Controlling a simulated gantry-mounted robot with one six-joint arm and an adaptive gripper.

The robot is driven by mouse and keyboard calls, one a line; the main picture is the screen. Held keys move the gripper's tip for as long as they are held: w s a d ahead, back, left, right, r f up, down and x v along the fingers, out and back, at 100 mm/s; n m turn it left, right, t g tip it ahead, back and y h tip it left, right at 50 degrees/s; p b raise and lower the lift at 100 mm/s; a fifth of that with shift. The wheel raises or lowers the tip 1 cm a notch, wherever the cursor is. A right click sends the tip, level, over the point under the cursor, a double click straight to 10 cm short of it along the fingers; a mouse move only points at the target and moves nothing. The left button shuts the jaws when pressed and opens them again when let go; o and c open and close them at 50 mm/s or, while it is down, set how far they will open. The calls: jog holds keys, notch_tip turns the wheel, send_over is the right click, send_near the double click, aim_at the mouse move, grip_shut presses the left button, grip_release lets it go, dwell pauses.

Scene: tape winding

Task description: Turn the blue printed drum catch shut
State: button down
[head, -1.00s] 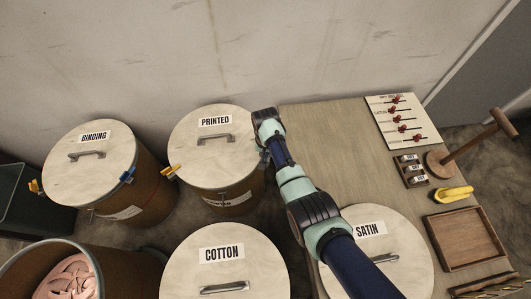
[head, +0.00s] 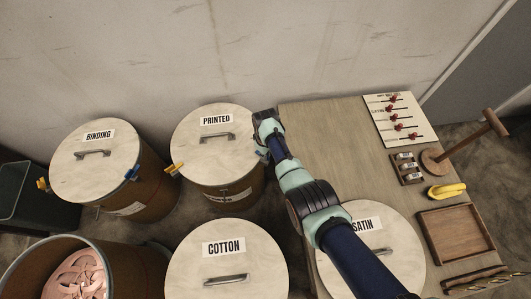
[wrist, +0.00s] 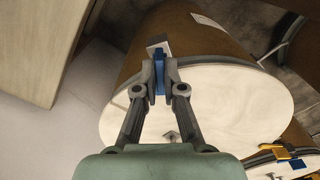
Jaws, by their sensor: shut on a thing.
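The printed drum (head: 222,185) stands at the back, beside the table, with a pale round lid (head: 196,148) labelled PRINTED. In the wrist view its lid (wrist: 230,105) lies below my fingers. The blue catch (wrist: 159,72) is at the lid's rim, upright between the fingertips. My gripper (wrist: 159,78) is shut on the blue catch, one finger on each side. In the head view my gripper (head: 262,152) is at the drum's right rim, and my arm hides most of the catch. A yellow catch (head: 174,168) sits on the drum's left rim.
The binding drum (head: 95,160) stands to the left, with its own blue and yellow catches. The cotton drum (head: 226,262) and the satin lid (head: 400,250) are nearer. The wooden table (head: 330,130) is right of the gripper, mostly bare on its left.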

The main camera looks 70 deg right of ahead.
jog(key=shift+n, duration=1.6)
jog(key=c, duration=1.3)
grip_release()
notch_tip(320, 180, up, 12)
jog(key=shift+r, duration=0.1)
